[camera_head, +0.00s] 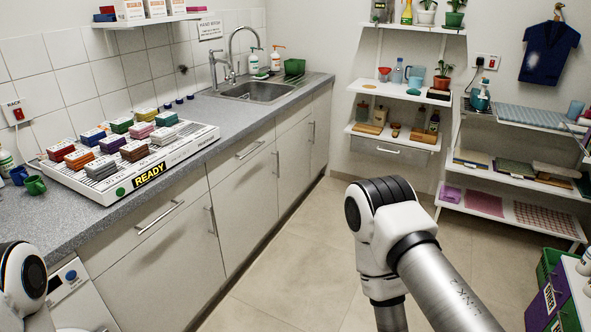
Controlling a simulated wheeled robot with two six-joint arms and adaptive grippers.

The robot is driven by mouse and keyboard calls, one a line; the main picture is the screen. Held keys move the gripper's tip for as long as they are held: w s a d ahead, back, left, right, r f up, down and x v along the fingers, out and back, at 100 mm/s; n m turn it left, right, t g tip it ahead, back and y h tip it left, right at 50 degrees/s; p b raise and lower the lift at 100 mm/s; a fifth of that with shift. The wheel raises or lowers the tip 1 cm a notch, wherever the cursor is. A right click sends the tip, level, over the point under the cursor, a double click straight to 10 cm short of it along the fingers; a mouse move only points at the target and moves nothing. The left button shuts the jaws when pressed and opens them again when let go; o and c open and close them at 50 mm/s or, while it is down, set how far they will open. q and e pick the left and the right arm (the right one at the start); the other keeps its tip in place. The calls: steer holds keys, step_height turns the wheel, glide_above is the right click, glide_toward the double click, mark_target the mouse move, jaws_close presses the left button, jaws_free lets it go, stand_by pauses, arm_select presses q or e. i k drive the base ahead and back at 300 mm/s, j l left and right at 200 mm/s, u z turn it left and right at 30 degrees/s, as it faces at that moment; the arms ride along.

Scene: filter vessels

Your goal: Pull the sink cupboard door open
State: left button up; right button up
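The sink (258,91) is set in the far end of the grey worktop, with a tall curved tap behind it. Pale cupboard doors line the front below the worktop. The door below the sink (292,171) looks shut, and so does the narrow far door (322,125). Upright bar handles show on this run, one (277,164) left of the door below the sink and one (312,132) at its right. Which handle belongs to which door is hard to tell. Parts of both my arms show, but neither gripper is in view.
A white rack (205,140) with coloured blocks and a READY label stands on the worktop. Open shelves (500,185) stand at the right, with a wall shelf (385,137) at the back. Crates (552,297) sit at lower right. The floor (285,270) before the cupboards is clear.

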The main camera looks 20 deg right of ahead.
mark_target(294, 147)
steer(key=i+l+z, duration=0.7)
steer(key=i+z, duration=0.2)
steer(key=i, duration=0.15)
steer(key=i+l+z, duration=0.1)
steer(key=i, duration=0.55)
steer(key=i+l, duration=0.2)
steer(key=i, duration=0.4)
steer(key=i+l+z, duration=0.15)
steer(key=i, duration=0.5)
steer(key=i+l+u, duration=0.15)
steer(key=i+u, duration=0.15)
steer(key=i, duration=0.15)
steer(key=i+l+u, duration=0.6)
steer(key=i, duration=0.2)
